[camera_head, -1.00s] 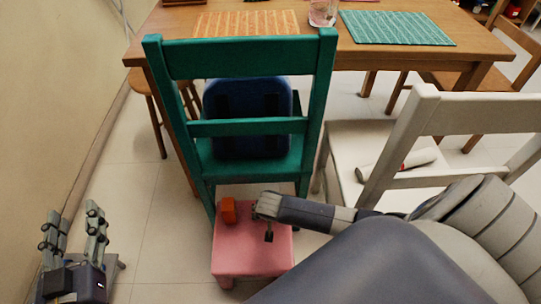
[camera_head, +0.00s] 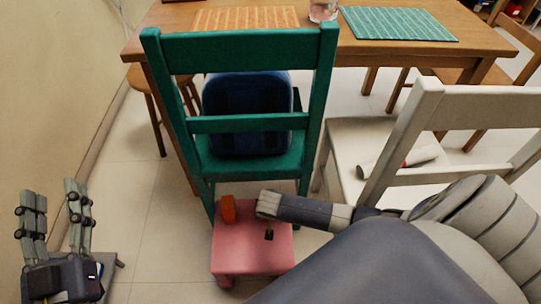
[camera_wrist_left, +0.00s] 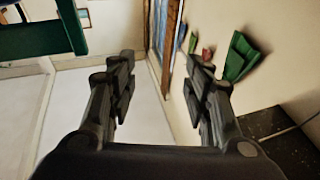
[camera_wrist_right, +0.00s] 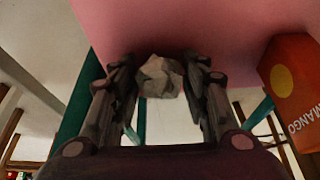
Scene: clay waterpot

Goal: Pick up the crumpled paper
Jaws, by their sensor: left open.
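The crumpled paper (camera_wrist_right: 160,77) is a small pale grey ball at the pink stool, seen in the right wrist view. My right gripper (camera_wrist_right: 161,75) has its fingers on both sides of the paper, spread about as wide as the left one's. Contact between fingers and paper cannot be made out. In the head view my right gripper (camera_head: 268,212) is over the pink stool (camera_head: 245,262), and the paper is hidden there. My left gripper (camera_head: 54,200) is open and empty at the lower left, beside the wall; its fingers also show in the left wrist view (camera_wrist_left: 161,72).
An orange mango carton (camera_wrist_right: 294,90) stands on the stool close beside the right gripper; it shows in the head view (camera_head: 228,209). A green chair (camera_head: 240,58) with a blue bag stands behind. A white chair (camera_head: 400,140) is at right.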

